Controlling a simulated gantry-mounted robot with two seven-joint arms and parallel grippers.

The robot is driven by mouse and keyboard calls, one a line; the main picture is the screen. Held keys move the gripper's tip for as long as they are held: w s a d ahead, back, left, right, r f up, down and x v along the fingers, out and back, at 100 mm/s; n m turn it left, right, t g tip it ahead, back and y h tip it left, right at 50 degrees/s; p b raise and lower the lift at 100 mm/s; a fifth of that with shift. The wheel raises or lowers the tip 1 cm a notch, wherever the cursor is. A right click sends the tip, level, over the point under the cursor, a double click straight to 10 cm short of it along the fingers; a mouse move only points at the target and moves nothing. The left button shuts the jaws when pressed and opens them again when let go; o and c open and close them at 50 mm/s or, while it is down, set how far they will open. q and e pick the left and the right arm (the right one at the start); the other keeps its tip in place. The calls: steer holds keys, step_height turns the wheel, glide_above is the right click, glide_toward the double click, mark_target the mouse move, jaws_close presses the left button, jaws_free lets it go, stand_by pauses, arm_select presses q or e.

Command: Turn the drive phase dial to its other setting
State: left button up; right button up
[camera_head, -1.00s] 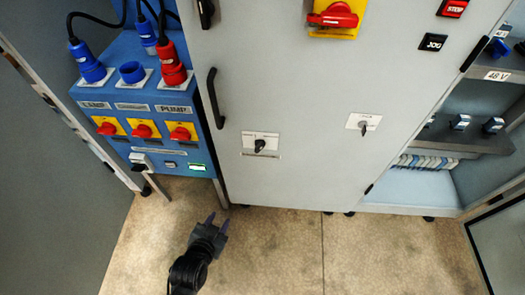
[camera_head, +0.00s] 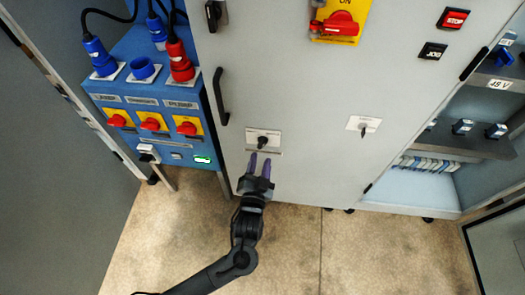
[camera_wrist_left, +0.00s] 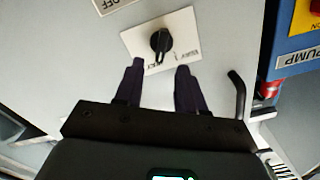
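The dial (camera_head: 263,140), a small black knob on a white plate, sits low on the grey cabinet door. It also shows in the left wrist view (camera_wrist_left: 160,41), where its plate lettering is too blurred to read surely. My left gripper (camera_head: 260,159) is just below the dial in the head view, its fingers pointing at the door. In the left wrist view its two dark fingers (camera_wrist_left: 160,66) are apart and empty, with the knob beyond the gap between their tips. The fingers do not appear to touch the knob. My right gripper is not in view.
A second small switch (camera_head: 363,127) on a white plate is to the right. A black door handle (camera_head: 220,97) is up and left. A blue box (camera_head: 135,82) with red switches and plugs stands at left. A red switch (camera_head: 338,22) and a STOP button (camera_head: 453,18) are higher up.

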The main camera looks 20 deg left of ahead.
mark_target(263, 146)
arm_select(q)
steer(key=b+x, duration=0.1)
steer(key=x, duration=0.3)
steer(key=shift+w+a+b, duration=0.15)
steer(key=shift+w+b, duration=0.15)
steer(key=shift+w, duration=0.45)
jaws_close()
